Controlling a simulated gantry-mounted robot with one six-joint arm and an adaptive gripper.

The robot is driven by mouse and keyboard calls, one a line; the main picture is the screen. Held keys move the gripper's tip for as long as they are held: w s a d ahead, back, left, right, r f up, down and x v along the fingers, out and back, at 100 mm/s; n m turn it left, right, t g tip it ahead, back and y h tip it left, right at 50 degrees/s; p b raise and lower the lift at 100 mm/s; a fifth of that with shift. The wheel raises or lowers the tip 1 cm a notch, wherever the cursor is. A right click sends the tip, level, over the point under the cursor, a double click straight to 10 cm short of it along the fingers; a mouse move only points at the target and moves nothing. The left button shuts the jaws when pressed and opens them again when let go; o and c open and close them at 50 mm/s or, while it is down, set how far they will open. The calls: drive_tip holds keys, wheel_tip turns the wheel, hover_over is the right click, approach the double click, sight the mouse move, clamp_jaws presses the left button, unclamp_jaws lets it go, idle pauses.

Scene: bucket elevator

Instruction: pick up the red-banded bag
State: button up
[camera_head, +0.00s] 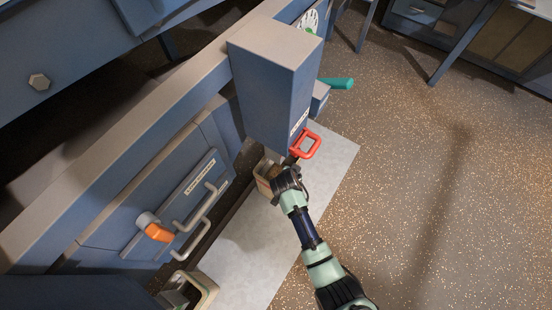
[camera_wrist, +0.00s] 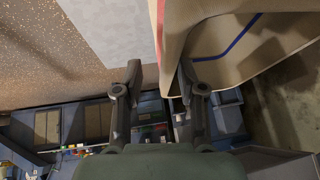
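A tan open-topped bag (camera_head: 263,187) stands on the pale floor mat below the blue column, with brown material inside. In the wrist view its tan wall (camera_wrist: 174,45) fills the upper middle and right. A thin red strip (camera_wrist: 160,18) runs along its left edge, and a blue line shows on a farther tan face. My gripper (camera_wrist: 160,82) is open, with part of the tan wall between its two fingers. The right finger is close to the wall; I cannot tell whether it touches. In the head view my gripper (camera_head: 280,180) is at the bag, its fingertips partly hidden.
A red loop handle (camera_head: 305,145) juts out just above my gripper, with a teal handle (camera_head: 337,83) higher up. The blue cabinet on the left has grey bars and an orange knob (camera_head: 158,233). Another tan container (camera_head: 208,290) stands at the bottom. Speckled floor at right is clear.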

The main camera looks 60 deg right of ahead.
drive_tip(key=b+x, duration=0.3)
drive_tip(key=x, duration=0.2)
drive_tip(key=shift+w+a, duration=0.1)
drive_tip(key=shift+c, duration=0.2)
clamp_jaws()
